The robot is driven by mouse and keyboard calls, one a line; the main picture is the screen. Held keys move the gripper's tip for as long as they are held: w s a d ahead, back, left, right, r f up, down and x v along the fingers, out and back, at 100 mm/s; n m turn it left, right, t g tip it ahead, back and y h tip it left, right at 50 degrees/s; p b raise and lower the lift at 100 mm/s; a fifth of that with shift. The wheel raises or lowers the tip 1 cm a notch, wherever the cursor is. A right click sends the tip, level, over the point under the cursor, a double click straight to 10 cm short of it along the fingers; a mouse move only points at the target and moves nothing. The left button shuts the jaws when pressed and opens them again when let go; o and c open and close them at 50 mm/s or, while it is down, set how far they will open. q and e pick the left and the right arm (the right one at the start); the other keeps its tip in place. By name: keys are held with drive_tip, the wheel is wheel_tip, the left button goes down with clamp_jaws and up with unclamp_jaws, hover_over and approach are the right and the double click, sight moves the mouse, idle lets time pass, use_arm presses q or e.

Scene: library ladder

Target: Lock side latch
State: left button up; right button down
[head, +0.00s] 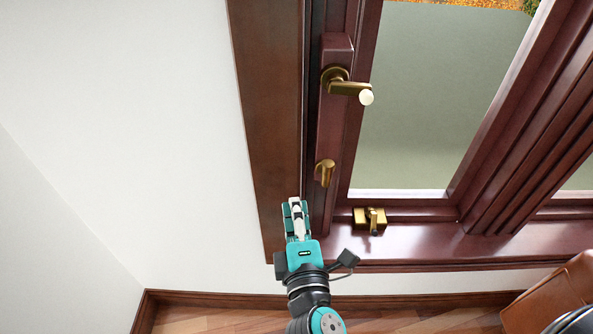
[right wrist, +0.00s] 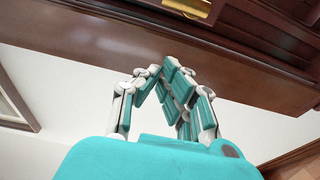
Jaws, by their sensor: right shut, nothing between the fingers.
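The small brass side latch (head: 325,172) sits on the dark red-brown window sash, below the lever handle. My right gripper (head: 295,204) is shut and empty, just below and left of the side latch and apart from it, in front of the wooden frame. In the right wrist view the fingers of my right gripper (right wrist: 162,68) are together with nothing between them, below the wood. A brass fitting (right wrist: 190,7) shows at the top edge there. My left gripper is not in view.
A brass lever handle with a pale knob (head: 347,87) is above the side latch. A brass bottom latch (head: 370,218) sits on the sill. White wall (head: 120,130) is on the left. A brown leather-like object (head: 550,298) is at the lower right.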

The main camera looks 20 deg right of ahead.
sight(327, 170)
drive_tip(key=shift+d+r, duration=0.15)
drive_tip(key=shift+r, duration=0.15)
drive_tip(key=w+p, duration=0.1)
drive_tip(key=w, duration=0.2)
drive_tip(key=w+d+p, duration=0.1)
drive_tip(key=w, duration=0.2)
drive_tip(key=w+p, duration=0.1)
drive_tip(key=w, duration=0.3)
drive_tip(key=shift+w+d+r+p, duration=0.1)
drive_tip(key=shift+d+p, duration=0.25)
drive_tip(key=shift+p, duration=0.05)
drive_tip(key=s+d, duration=0.1)
drive_tip(key=s+d+p, duration=0.1)
drive_tip(key=d, duration=0.1)
drive_tip(key=shift+s+d, duration=0.1)
drive_tip(key=shift+f, duration=0.2)
